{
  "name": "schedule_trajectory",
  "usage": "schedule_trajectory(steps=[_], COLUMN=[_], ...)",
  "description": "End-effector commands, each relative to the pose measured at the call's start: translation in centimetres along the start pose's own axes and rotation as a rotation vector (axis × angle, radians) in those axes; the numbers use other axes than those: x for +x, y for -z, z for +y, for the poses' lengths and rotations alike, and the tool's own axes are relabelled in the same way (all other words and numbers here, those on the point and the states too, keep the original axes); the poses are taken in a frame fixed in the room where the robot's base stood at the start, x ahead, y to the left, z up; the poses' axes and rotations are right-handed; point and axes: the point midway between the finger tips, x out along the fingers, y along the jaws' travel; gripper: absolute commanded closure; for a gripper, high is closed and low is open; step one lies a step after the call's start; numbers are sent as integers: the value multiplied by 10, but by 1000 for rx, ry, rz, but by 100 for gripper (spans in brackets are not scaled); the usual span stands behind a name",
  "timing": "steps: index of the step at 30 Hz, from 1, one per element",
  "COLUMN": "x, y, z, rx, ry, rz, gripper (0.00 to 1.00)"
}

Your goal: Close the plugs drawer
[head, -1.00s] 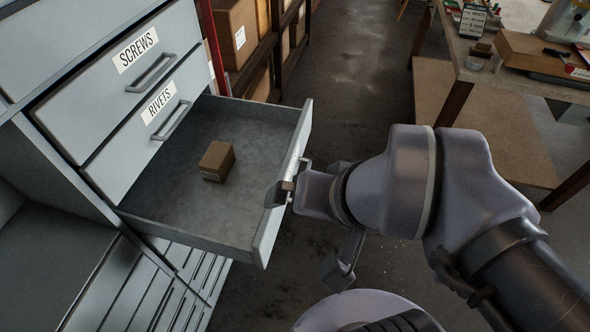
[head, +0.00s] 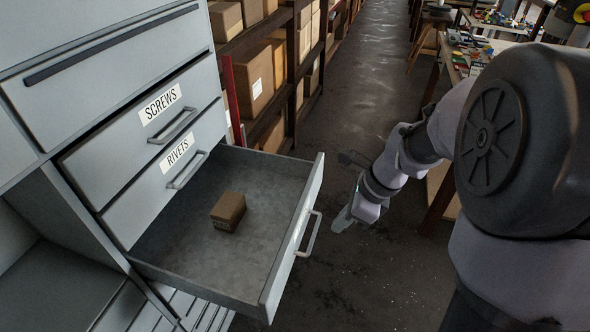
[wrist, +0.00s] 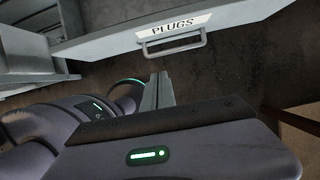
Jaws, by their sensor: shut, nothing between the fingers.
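The plugs drawer (head: 270,262) is pulled far out below the rivets drawer in the head view. A small brown box (head: 228,211) lies inside it. Its front carries a grey bar handle (head: 308,234). In the wrist view the drawer front shows a PLUGS label (wrist: 172,26) with the handle (wrist: 174,44) under it. My gripper (head: 342,222) is to the right of the drawer front, apart from the handle. In the wrist view my gripper's fingers (wrist: 158,88) are together and empty, pointing toward the handle with a gap between.
The screws drawer (head: 130,125) and rivets drawer (head: 165,180) above are shut. Shelves with cardboard boxes (head: 255,75) stand behind the cabinet. A cluttered workbench (head: 480,45) is at the back right. The floor (head: 350,270) in front of the drawer is clear.

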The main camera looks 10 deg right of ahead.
Motion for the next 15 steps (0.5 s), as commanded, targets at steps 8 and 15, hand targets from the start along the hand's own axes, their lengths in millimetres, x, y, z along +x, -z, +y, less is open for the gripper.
schedule_trajectory(steps=[8,15], x=[59,104], y=[2,-4], z=[2,2], rx=[-4,-8], ry=[-4,-2], rz=[1,1], gripper=[100,100])
